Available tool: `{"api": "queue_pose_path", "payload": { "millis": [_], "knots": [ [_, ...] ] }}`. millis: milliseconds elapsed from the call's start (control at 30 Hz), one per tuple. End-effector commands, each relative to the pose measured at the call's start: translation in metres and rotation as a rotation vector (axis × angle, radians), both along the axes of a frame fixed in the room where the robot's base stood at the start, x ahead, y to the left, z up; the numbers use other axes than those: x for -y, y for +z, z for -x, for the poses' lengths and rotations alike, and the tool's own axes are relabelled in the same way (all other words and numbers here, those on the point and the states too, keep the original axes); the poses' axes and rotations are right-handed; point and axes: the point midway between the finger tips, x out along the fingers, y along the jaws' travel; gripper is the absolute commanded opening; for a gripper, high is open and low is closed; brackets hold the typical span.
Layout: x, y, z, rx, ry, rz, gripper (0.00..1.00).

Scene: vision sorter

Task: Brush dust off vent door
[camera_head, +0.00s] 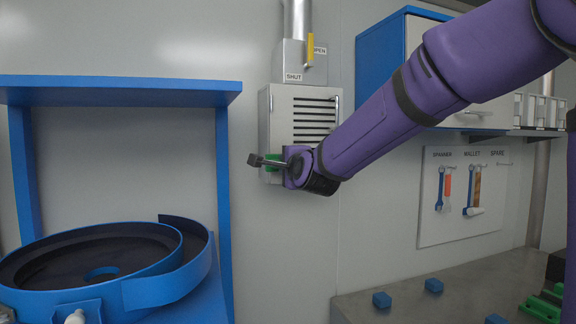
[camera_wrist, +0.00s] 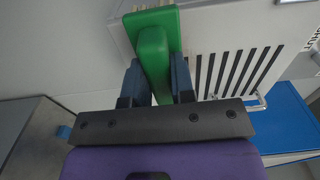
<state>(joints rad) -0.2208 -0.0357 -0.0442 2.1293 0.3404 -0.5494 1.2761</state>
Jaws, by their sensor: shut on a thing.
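The vent door (camera_head: 282,112) is a pale grey panel with dark horizontal slots on the wall box. In the wrist view its slotted face (camera_wrist: 205,38) shows at upper right. My gripper (camera_head: 274,163) is at the door's lower left corner. Its two dark fingers (camera_wrist: 156,82) are shut on a green brush (camera_wrist: 152,22), gripping its narrow green part. The brush's wider green head overlaps the door's edge in the wrist view. Whether it touches the door I cannot tell.
A blue round bowl feeder (camera_head: 150,285) and blue frame (camera_head: 224,200) are at left. A blue cabinet (camera_head: 380,65) and tool board (camera_head: 432,225) are at right. Blue blocks (camera_head: 381,300) lie on the bench.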

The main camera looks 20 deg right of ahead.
Motion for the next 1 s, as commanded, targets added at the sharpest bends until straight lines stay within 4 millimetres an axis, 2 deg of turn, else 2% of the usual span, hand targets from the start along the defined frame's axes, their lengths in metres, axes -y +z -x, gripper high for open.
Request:
{"api": "queue_pose_path", "payload": {
  "millis": [1000],
  "knots": [
    [0.000, 0.001, -0.010, 0.001, 0.000, -0.001, 0.04]
  ]
}}
